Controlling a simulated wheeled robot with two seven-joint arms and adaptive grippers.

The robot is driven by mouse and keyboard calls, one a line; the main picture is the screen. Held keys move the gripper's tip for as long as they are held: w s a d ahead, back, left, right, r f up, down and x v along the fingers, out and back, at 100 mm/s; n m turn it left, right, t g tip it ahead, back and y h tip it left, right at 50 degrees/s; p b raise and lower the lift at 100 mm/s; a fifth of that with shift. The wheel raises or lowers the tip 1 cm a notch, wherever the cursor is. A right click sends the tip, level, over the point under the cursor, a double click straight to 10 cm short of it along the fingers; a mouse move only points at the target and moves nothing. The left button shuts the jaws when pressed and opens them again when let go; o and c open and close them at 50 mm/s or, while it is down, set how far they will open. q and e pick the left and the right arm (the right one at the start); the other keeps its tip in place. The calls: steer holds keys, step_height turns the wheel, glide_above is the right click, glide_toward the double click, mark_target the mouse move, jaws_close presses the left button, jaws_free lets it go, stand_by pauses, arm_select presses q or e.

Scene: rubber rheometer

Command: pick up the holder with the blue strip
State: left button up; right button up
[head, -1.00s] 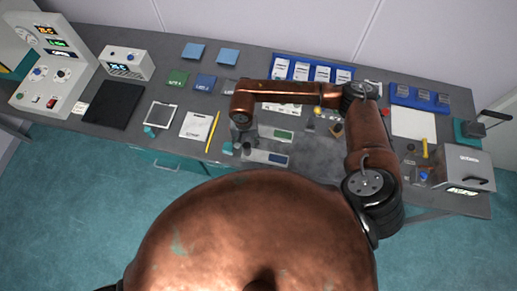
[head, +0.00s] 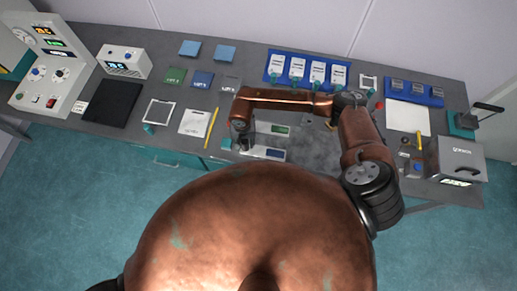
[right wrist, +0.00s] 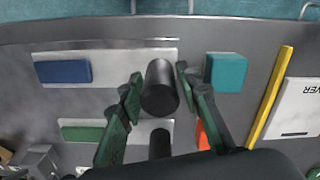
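The holder with the blue strip (head: 262,153) is a pale flat plate on the bench near its front edge. In the right wrist view this holder (right wrist: 110,56) carries a blue block at one end and an upright black cylindrical grip at the other. My right gripper (right wrist: 160,86) is over that grip, with one green finger on each side of it. The fingers look open, with a gap on the left; contact on the right is unclear. A similar holder with a green strip (right wrist: 83,132) lies beside it; it also shows in the head view (head: 265,129). My left gripper is out of view.
A teal block (right wrist: 225,72) stands close beside the right finger. A yellow stick (right wrist: 268,98) and a white sheet (right wrist: 300,105) lie farther right. A blue rack with white cards (head: 307,71) stands at the back. A grey box (head: 460,160) is at the right end.

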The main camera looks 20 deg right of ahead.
jaws_close()
steer(key=shift+r, duration=0.15)
